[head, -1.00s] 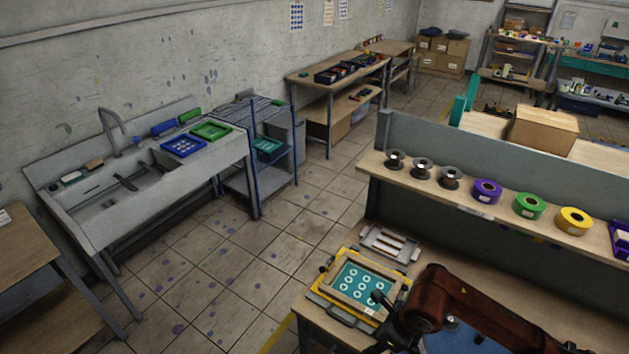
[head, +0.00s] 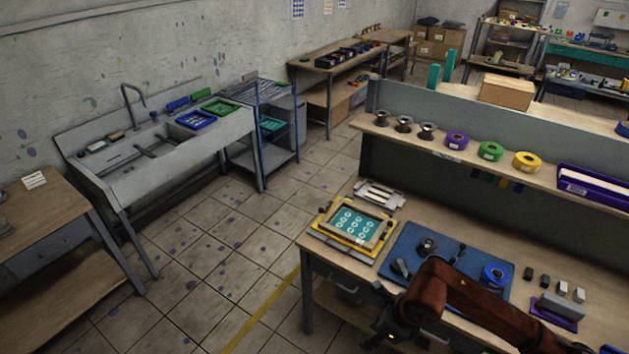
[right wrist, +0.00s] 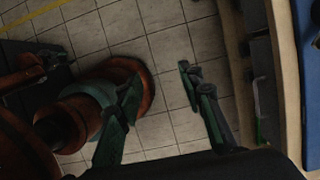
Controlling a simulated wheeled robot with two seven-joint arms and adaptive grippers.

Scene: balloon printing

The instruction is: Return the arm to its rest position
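My right arm (head: 460,295), reddish brown, comes in from the lower right in the head view. It is bent over the front part of the workbench (head: 330,258), and its wrist end is near the bench's front edge. In the right wrist view, my right gripper (right wrist: 161,78) has its two dark green fingers apart with nothing between them. It points down over the tiled floor, beside the bench edge.
On the bench, the yellow-rimmed screen frame (head: 320,236) and the blue mat (head: 405,240) with small tools lie near my right arm. A purple holder (head: 556,312) stands at the right. A shelf (head: 470,157) with tape rolls is behind. The floor (head: 215,255) at left is clear.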

